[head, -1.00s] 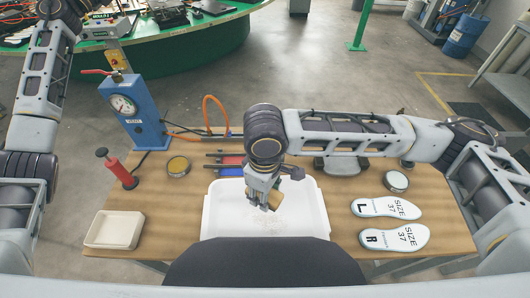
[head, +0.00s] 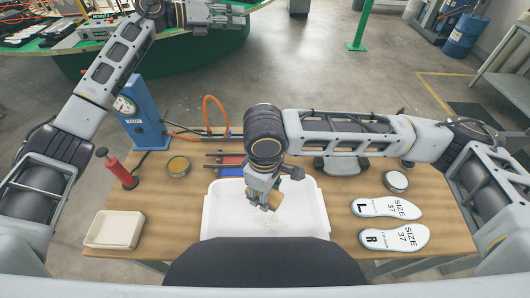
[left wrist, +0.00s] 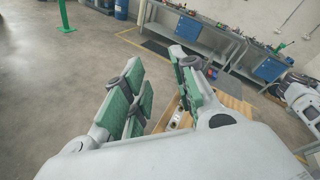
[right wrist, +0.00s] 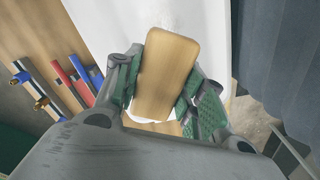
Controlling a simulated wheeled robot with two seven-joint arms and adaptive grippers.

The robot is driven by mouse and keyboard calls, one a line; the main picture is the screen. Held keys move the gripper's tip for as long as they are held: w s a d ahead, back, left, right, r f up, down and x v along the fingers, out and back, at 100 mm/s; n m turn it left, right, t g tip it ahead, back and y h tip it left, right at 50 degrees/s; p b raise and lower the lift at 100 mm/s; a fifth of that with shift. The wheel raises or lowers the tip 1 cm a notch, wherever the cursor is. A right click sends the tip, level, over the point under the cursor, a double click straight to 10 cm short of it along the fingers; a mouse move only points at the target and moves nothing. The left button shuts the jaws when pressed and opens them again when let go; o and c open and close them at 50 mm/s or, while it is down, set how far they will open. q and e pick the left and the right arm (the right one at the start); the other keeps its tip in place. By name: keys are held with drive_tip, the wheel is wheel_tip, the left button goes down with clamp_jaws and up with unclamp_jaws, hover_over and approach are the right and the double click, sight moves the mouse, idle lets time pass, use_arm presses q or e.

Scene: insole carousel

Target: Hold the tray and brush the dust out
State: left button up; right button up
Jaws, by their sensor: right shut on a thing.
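The white tray (head: 218,222) lies on the wooden table in front of me, with pale dust (head: 268,222) on its floor. My right gripper (head: 272,198) is over the tray and shut on a wooden-backed brush (head: 276,200). The brush's wooden back (right wrist: 167,75) fills the middle of the right wrist view; its bristles are mostly hidden. My left gripper (head: 228,16) is raised at the top of the head view, well away from the tray. In the left wrist view its green-padded fingers (left wrist: 160,85) are apart with nothing between them.
Two insoles (head: 388,208) lie right of the tray, below a round tin (head: 396,181). A small cream dish (head: 115,230), a red hand pump (head: 118,169), a yellow tin (head: 178,167) and a blue gauge stand (head: 143,120) are on the left. Red and blue tools (head: 230,165) lie behind the tray.

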use_arm(q)
drive_tip(key=s+d+f+m+g+y, duration=0.6)
drive_tip(key=s+d+f+g+y, duration=0.15)
drive_tip(key=s+d+f, duration=0.8)
drive_tip(key=s+a+f+m+g+y, duration=0.1)
drive_tip(key=s+a+f+m+y, duration=0.4)
drive_tip(key=s+f+y, duration=0.6)
drive_tip(key=shift+s+a+f, duration=0.7)
drive_tip(key=shift+s+f, duration=0.15)
drive_tip(key=shift+s, duration=0.1)
drive_tip(key=shift+f+g+y, duration=0.15)
drive_tip(key=shift+g+y, duration=0.1)
drive_tip(key=shift+x, duration=5.85)
drive_tip(key=shift+c, duration=0.2)
